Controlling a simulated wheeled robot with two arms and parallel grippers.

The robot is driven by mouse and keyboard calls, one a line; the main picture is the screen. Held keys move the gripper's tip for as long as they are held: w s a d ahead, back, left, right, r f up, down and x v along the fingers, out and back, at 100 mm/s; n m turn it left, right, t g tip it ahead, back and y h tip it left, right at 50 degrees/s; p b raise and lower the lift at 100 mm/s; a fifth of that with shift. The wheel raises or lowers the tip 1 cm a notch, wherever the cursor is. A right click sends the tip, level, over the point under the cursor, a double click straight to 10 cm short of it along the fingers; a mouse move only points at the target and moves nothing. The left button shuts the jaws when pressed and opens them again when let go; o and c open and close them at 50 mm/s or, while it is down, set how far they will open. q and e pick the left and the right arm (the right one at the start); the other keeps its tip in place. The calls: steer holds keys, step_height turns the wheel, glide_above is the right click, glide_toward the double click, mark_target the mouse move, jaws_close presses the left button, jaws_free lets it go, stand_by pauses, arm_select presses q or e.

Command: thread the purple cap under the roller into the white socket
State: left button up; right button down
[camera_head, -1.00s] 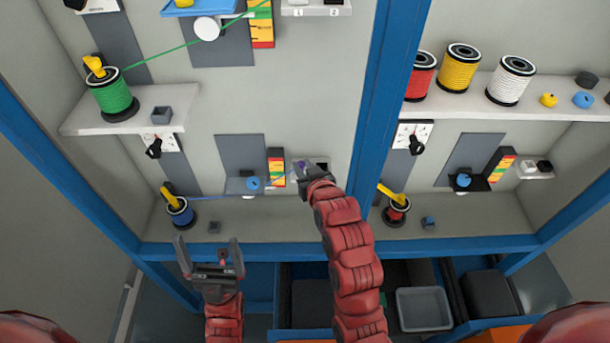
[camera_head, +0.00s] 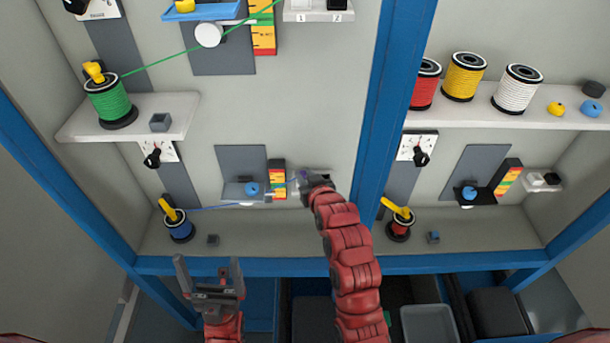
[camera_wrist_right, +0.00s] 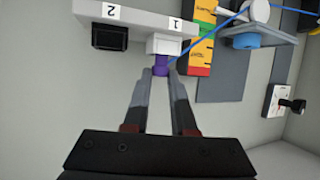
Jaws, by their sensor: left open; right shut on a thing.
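My right gripper (camera_wrist_right: 160,75) is shut on the purple cap (camera_wrist_right: 161,66), which lies between its fingertips. In the right wrist view the cap meets the face of the white socket (camera_wrist_right: 165,42) labelled 1; I cannot tell how deep it sits. The blue cable runs from the cap past the white roller (camera_wrist_right: 259,11), which is partly cut off, apparently along its lower side. In the head view the cable leads back to the blue spool (camera_head: 180,227); my right gripper largely hides the socket. My left gripper (camera_head: 208,268) is open and empty in front of the lower shelf.
A black socket (camera_wrist_right: 110,36) labelled 2 sits beside the white one. A colour-banded block (camera_head: 278,180) and a blue knob (camera_head: 252,188) stand left of my right gripper. A blue post (camera_head: 385,120) rises close on its right.

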steer(key=shift+f+b, duration=0.25)
steer(key=shift+b, duration=0.2)
stand_by(0.3)
steer(key=c, duration=0.7)
jaws_free()
steer(key=shift+o, duration=0.2)
